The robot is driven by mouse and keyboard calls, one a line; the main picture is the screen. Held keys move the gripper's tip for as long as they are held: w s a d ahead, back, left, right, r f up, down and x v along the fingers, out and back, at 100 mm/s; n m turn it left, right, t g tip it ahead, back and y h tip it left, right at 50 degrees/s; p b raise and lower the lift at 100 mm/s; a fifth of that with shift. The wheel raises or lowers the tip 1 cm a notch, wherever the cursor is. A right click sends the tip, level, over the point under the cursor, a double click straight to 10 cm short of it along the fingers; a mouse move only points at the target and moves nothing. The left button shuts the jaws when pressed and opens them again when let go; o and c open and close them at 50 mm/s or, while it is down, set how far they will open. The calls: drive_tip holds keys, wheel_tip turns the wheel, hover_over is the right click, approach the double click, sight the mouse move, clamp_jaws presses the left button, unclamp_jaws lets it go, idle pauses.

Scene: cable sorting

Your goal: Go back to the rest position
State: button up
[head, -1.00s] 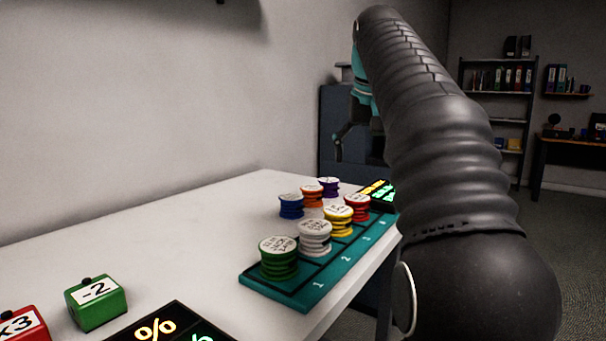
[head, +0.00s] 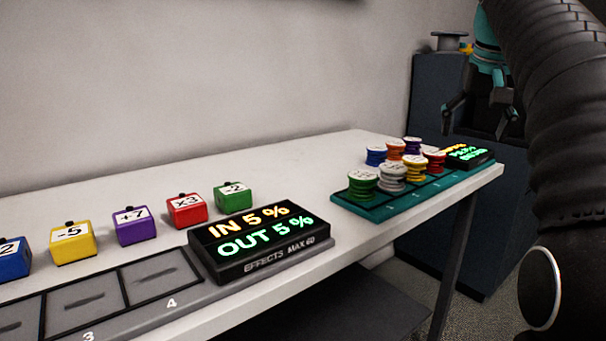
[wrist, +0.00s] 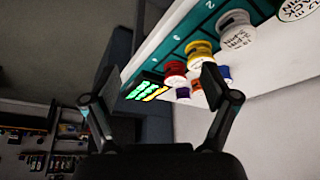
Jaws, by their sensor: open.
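My gripper (head: 478,112) is at the upper right of the head view, beyond the right end of the table and partly hidden by my dark ribbed arm. In the wrist view my gripper (wrist: 157,85) has its two fingers spread wide with nothing between them. The cable spools are behind the fingertips in that view, apart from them. In the head view a green spool (head: 362,184), a white spool (head: 393,178), a yellow spool (head: 414,168) and a red spool (head: 434,160) stand on the teal tray (head: 378,210). Blue, orange and purple spools stand behind them.
A black display (head: 262,240) reading IN 5 % and OUT 5 % sits on the white table (head: 300,165). A dark cabinet (head: 425,100) stands beyond the table.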

drive_tip(key=s+a+f+n, duration=0.1)
drive_tip(key=s+a+f, duration=0.3)
drive_tip(key=s+f, duration=0.3)
drive_tip(key=s+a+f+n+y, duration=0.1)
drive_tip(key=s+a+f, duration=0.4)
drive_tip(key=f, duration=0.8)
drive_tip(key=s+a+f+n+t, duration=0.1)
drive_tip(key=s+a+f, duration=0.4)
drive_tip(key=s+f, duration=0.5)
drive_tip(key=shift+s+f, duration=0.35)
drive_tip(key=shift+f, duration=0.2)
